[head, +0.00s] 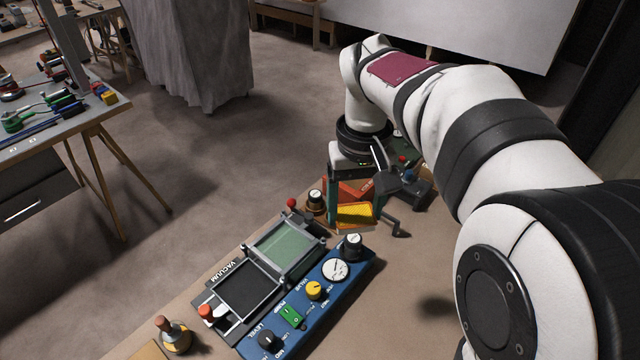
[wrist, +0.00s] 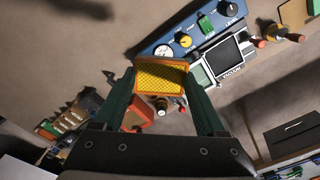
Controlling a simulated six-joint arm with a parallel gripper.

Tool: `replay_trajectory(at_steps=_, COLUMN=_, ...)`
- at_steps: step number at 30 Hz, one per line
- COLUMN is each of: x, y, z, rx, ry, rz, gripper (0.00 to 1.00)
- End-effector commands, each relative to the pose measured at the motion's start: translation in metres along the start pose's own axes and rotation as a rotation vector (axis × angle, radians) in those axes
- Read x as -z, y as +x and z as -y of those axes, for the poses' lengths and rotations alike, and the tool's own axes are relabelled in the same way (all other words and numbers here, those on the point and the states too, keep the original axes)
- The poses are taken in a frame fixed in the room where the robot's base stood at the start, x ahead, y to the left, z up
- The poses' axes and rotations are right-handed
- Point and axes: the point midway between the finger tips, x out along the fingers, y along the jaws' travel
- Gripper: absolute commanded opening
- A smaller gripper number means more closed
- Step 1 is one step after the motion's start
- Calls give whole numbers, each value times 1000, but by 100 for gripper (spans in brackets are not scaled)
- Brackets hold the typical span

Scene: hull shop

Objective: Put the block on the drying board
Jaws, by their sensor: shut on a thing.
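A yellow-orange block (head: 355,214) with a mesh-patterned face is held between the two fingers of my gripper (head: 354,206). It also shows between the fingertips (wrist: 162,78) in the wrist view, where the block (wrist: 160,80) is slightly tilted. It seems to be above the bench, but its height is hard to tell. A tan wooden board (head: 149,352) is cut off at the bottom left of the head view; I cannot tell for sure that it is the drying board. A wooden piece (wrist: 298,14) shows at the wrist view's upper right.
A blue control panel (head: 322,290) with knobs and a green switch lies in front of my gripper. Beside it is a hinged frame (head: 248,288) with dark and green panes. A knobbed bottle (head: 174,336) stands near the board. Reddish items and tools crowd behind my gripper. Bare bench (head: 400,300) lies right.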

Motion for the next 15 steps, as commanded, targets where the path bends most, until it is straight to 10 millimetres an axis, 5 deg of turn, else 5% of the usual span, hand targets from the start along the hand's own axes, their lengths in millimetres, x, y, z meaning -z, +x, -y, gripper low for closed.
replay_trajectory(at_steps=6, x=-11, y=-12, z=-12, rx=2, ry=52, rz=-1, gripper=25)
replay_trajectory(at_steps=15, x=4, y=2, z=25, rx=2, ry=-167, rz=4, gripper=25)
